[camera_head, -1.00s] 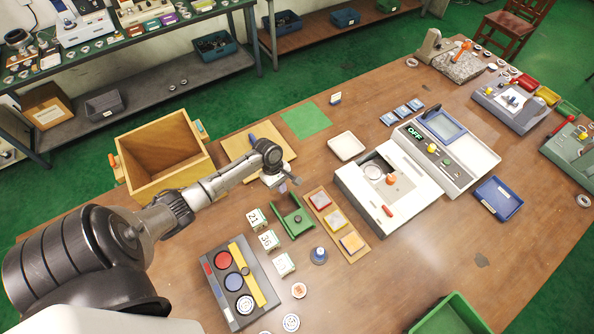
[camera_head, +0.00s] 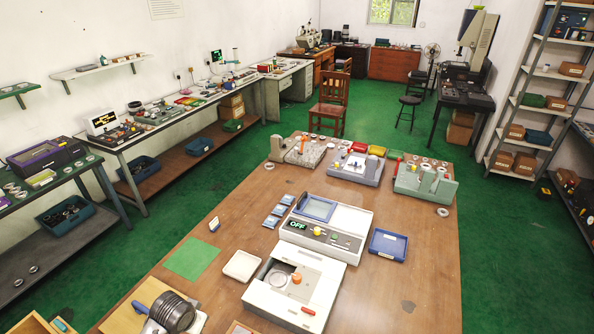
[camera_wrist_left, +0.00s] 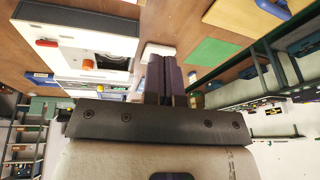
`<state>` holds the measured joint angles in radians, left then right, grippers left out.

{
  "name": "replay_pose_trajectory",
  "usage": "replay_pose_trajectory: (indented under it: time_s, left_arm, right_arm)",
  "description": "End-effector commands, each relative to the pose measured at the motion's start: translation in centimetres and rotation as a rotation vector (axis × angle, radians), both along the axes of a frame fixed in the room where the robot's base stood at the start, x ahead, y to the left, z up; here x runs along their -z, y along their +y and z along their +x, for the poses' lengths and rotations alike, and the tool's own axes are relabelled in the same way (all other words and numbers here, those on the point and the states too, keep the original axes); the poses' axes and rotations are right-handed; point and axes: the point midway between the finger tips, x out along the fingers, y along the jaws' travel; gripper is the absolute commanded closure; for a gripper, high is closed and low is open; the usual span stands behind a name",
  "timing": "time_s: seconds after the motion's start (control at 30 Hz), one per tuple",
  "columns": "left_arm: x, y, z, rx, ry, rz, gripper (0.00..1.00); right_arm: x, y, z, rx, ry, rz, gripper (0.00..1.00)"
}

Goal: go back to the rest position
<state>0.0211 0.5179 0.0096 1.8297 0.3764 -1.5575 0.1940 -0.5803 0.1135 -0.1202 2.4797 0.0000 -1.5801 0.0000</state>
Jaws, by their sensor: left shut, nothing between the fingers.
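My left gripper (camera_wrist_left: 168,82) shows in the left wrist view with its two dark fingers together and nothing between them. It is above the wooden table (camera_head: 384,270), with the white machine (camera_wrist_left: 83,38) to the left of the fingers in that view. My right gripper is in neither view.
On the table are the white machine (camera_head: 297,287) with an "OFF" display, a blue tray (camera_head: 388,245), a white tray (camera_head: 241,266), a green mat (camera_head: 192,258) and grey fixtures (camera_head: 356,168) at the far end. A chair (camera_head: 329,102) stands beyond. Shelves stand at left and right.

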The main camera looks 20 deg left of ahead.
Motion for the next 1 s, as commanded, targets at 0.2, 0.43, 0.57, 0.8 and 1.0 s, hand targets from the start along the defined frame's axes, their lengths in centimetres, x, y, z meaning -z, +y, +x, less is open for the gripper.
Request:
replay_pose_trajectory:
  time_s: [0.2,0.43,0.57,0.8,1.0]
  left_arm:
    - [-7.9,-9.9,-4.7,0.298,-0.183,0.171,1.0]
    - [-11.7,-17.5,-13.7,0.306,-0.211,0.044,1.0]
    - [-10.5,-19.3,-17.6,0.29,-0.123,-0.029,1.0]
    - [-9.4,-20.0,-21.5,0.272,-0.027,-0.067,1.0]
    - [-9.3,-20.0,-21.6,0.272,-0.026,-0.068,1.0]
  right_arm:
    - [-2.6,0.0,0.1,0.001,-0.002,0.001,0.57]
    - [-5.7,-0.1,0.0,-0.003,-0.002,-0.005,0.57]
    - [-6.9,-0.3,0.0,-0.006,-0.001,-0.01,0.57]
    - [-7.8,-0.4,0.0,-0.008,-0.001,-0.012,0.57]
    - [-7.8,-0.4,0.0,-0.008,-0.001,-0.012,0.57]
